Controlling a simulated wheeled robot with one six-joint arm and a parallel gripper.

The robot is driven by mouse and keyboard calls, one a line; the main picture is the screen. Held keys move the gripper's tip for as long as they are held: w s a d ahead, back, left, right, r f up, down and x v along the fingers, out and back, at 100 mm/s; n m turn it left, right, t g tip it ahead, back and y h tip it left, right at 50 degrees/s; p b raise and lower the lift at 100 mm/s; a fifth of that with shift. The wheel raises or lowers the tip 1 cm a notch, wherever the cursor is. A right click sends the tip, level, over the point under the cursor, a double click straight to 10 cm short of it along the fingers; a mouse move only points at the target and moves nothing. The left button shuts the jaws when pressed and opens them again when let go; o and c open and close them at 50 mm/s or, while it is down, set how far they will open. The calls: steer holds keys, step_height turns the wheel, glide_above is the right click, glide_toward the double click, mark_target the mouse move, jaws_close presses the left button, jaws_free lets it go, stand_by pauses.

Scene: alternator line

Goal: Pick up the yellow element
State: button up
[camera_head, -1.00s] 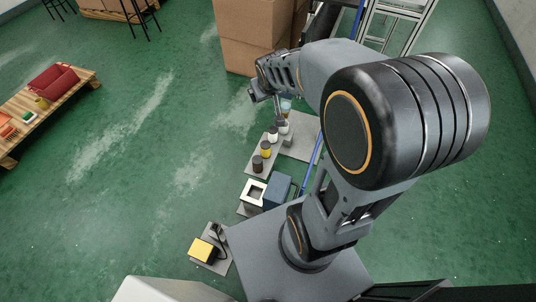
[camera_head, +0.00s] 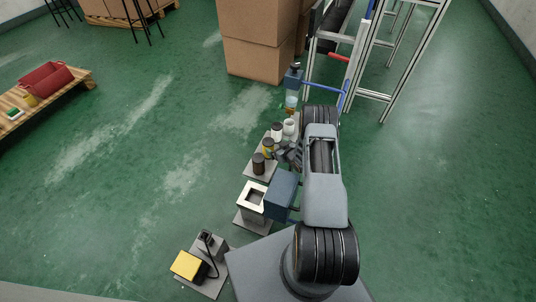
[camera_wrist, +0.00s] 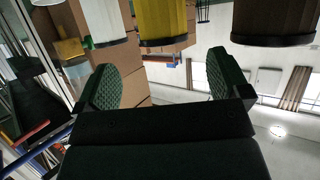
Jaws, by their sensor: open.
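The yellow element (camera_head: 268,147) stands in a row between a brown element (camera_head: 258,164) and a white element (camera_head: 277,131); my arm partly crowds it from the right. In the wrist view the yellow element (camera_wrist: 163,22) is at the top centre, cut off by the frame's top edge, with the white element (camera_wrist: 94,22) to its left and the brown element (camera_wrist: 275,22) to its right. My gripper (camera_wrist: 162,80) is open and empty, its two fingers apart below the yellow element in that picture. In the head view my gripper (camera_head: 290,153) is just right of the row.
A blue box (camera_head: 282,192) and a white square-holed block (camera_head: 252,196) stand nearer. A yellow-topped device (camera_head: 187,265) is at the front. Cartons (camera_head: 262,45) and a metal frame are behind.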

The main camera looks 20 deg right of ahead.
mark_target(272, 148)
steer(key=shift+s+f, duration=0.2)
steer(key=shift+f, duration=0.6)
steer(key=shift+w+a+f+b, duration=0.1)
steer(key=shift+a+f+b, duration=0.05)
steer(key=shift+f+b, duration=0.2)
steer(key=shift+w+a+f, duration=0.15)
steer(key=shift+w+f, duration=0.1)
steer(key=shift+w, duration=0.05)
steer(key=b+x, duration=0.2)
steer(key=x, duration=0.3)
steer(key=shift+r+b, duration=0.1)
steer(key=shift+b, duration=0.3)
steer(key=shift+w+a, duration=0.1)
steer(key=shift+w, duration=0.5)
steer(key=c, duration=1)
steer(key=shift+c, duration=0.2)
